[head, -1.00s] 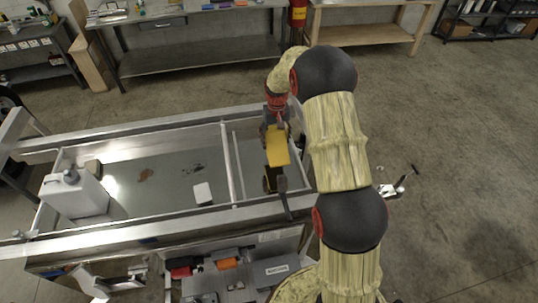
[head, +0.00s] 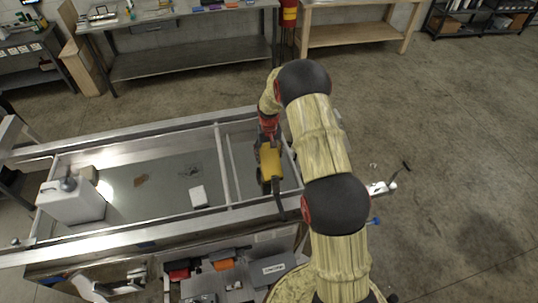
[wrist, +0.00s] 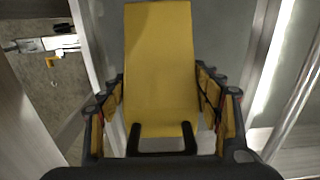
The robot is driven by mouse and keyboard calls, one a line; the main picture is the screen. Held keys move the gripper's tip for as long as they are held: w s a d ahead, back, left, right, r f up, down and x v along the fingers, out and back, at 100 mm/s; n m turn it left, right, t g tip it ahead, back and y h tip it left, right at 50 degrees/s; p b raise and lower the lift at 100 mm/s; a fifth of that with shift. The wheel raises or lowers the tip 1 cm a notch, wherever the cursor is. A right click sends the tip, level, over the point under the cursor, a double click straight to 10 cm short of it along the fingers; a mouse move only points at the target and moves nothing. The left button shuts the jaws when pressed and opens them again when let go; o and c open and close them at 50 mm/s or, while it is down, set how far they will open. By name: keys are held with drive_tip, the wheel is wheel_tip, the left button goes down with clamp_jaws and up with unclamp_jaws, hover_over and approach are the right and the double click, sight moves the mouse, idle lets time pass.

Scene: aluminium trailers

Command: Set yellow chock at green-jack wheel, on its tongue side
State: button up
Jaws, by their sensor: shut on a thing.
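The yellow chock (head: 270,161) is held above the right end of an aluminium trailer (head: 130,238). My gripper (head: 268,136) is shut on it. In the wrist view the chock (wrist: 160,65) fills the middle, its broad sloped face in sight, between the two fingers of my gripper (wrist: 162,118). It hangs clear of the trailer bed. I cannot make out a green jack or the wheel beside it in any view.
A white jug (head: 72,203) and a small white box (head: 198,196) are in the trailer bed. A metal fitting (head: 381,188) sticks out past the trailer's right end. Workbenches (head: 190,60) stand at the back. The floor at right is largely open.

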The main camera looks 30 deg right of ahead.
drive_tip(key=shift+f, duration=0.15)
drive_tip(key=o, duration=1.8)
drive_tip(key=shift+o, duration=0.2)
